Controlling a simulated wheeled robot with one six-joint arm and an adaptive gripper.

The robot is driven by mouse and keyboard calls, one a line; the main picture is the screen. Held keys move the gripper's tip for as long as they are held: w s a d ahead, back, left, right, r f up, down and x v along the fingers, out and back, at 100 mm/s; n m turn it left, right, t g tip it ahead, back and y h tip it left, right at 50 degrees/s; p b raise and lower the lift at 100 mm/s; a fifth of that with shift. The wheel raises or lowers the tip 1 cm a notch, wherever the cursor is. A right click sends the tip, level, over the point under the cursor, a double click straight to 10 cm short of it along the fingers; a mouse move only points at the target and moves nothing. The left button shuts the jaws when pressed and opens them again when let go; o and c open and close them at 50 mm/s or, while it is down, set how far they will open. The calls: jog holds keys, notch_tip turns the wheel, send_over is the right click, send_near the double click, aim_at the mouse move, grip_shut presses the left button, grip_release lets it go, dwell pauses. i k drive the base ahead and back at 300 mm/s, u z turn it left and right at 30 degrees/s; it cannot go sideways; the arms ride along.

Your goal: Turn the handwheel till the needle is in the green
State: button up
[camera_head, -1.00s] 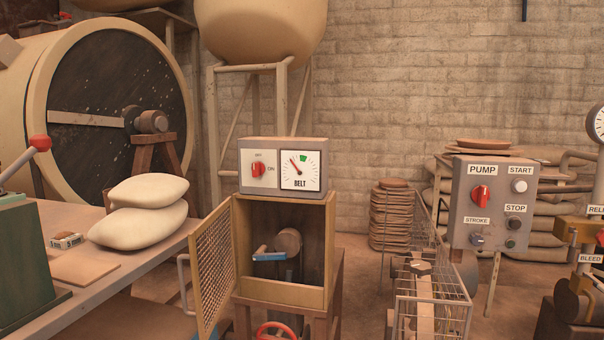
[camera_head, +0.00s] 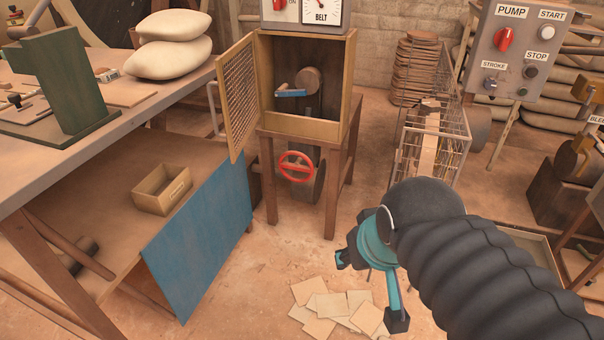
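The red handwheel (camera_head: 296,168) sits low under the open wooden cabinet (camera_head: 262,75), between the legs of its stand. The BELT gauge (camera_head: 321,12) is on the box at the top edge. Its upper part is cut off, so I cannot tell where the needle stands against the green. My gripper (camera_head: 371,287) is open and empty, its teal and black fingers spread. It appears in front of and to the right of the handwheel, apart from it, above the floor.
A mesh door (camera_head: 238,98) stands open left of the cabinet. A blue panel (camera_head: 200,240) hangs below the workbench at left. A wire basket (camera_head: 432,140) stands at right. Loose tiles (camera_head: 335,308) lie on the floor.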

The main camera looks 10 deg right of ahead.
aim_at(297, 165)
jog(key=k, duration=0.25)
jog(key=z, duration=1.1)
jog(key=i, duration=0.6)
jog(key=u, duration=0.25)
